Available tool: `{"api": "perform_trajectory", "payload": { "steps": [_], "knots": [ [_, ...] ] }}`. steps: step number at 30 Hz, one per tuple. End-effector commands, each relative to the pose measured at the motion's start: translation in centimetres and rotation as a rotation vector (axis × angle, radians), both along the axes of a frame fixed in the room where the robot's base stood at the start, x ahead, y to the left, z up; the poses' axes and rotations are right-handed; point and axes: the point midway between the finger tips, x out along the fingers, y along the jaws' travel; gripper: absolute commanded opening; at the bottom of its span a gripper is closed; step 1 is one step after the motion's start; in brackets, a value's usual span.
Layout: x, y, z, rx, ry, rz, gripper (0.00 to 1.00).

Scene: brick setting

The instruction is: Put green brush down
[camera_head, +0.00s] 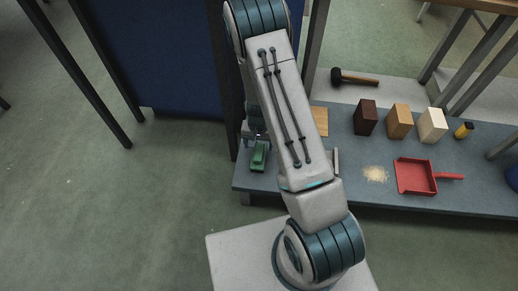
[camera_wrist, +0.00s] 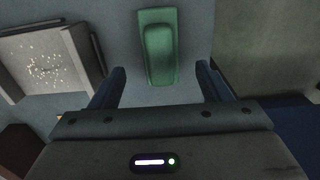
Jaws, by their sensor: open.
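The green brush (camera_head: 259,156) rests on the left end of the low grey-blue bench (camera_head: 345,181), partly hidden by my arm in the head view. In the wrist view the green brush (camera_wrist: 158,46) lies lengthwise just beyond the fingertips. My gripper (camera_wrist: 160,76) is open, with one dark finger on each side of the brush's near end and a visible gap to each. In the head view my gripper (camera_head: 256,134) is mostly hidden behind my arm.
A red dustpan (camera_head: 416,177), a pile of crumbs (camera_head: 375,174), several wooden blocks (camera_head: 398,121) and a yellow-black item (camera_head: 463,130) stand on the bench to the right. A mallet (camera_head: 354,78) lies behind. A dark blue panel (camera_head: 155,55) stands close on the left.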

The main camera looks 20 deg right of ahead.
Motion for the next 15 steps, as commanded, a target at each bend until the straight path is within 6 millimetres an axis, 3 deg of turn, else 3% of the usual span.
{"api": "perform_trajectory", "payload": {
  "steps": [3,11,15],
  "knots": [
    [0.0,0.0,2.1,0.001,-0.001,0.000,0.71],
    [0.0,0.2,4.5,0.011,-0.005,0.009,0.71],
    [-0.3,0.9,8.1,0.041,-0.018,0.039,0.71]
  ]
}}
